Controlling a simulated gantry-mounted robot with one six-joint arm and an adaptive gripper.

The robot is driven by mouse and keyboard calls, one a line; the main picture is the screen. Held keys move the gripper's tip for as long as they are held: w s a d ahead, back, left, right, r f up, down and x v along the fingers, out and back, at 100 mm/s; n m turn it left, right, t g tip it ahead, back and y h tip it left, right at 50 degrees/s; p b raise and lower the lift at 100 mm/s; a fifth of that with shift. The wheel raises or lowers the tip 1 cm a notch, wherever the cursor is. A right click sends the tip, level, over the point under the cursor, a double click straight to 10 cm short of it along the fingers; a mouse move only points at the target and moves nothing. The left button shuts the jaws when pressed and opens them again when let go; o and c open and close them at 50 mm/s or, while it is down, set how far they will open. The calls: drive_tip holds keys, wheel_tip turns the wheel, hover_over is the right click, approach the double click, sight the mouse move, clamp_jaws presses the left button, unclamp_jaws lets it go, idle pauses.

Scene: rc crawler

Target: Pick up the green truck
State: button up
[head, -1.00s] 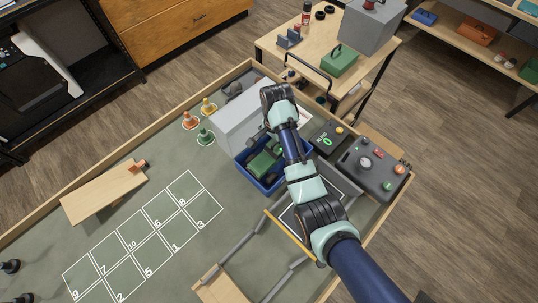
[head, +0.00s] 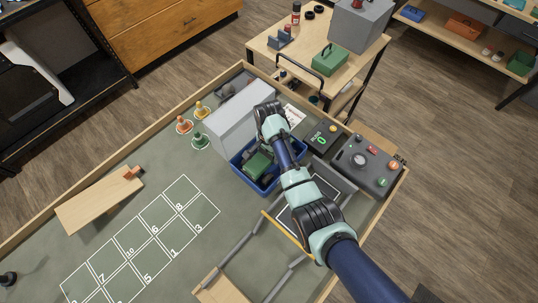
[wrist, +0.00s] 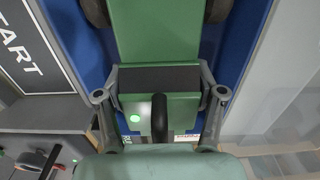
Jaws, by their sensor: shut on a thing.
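The green truck (head: 258,165) is in the blue bin (head: 238,172), with dark wheels at its sides. In the wrist view the green truck (wrist: 160,35) fills the upper middle, with a dark band, a lit green spot and a black upright piece on its near part. My gripper (wrist: 160,84) has one finger on each side of this near part, shut on the truck. In the head view my wrist and arm reach over the bin from the lower right and cover part of it. The blue bin's floor (wrist: 75,45) shows beside the truck.
A grey box (head: 232,118) stands directly behind the bin. A control box (head: 365,165) is at the right. A wooden ramp (head: 100,200) and numbered squares lie at the left on open mat.

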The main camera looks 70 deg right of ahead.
drive_tip(key=c, duration=0.8)
drive_tip(key=shift+r, duration=0.1)
wheel_tip(320, 180, up, 12)
drive_tip(key=shift+d+f+p, duration=0.1)
drive_tip(key=shift+f+p, duration=0.15)
drive_tip(key=shift+p, duration=0.6)
wheel_tip(320, 180, up, 8)
drive_tip(key=p, duration=0.8)
drive_tip(key=shift+r, duration=0.2)
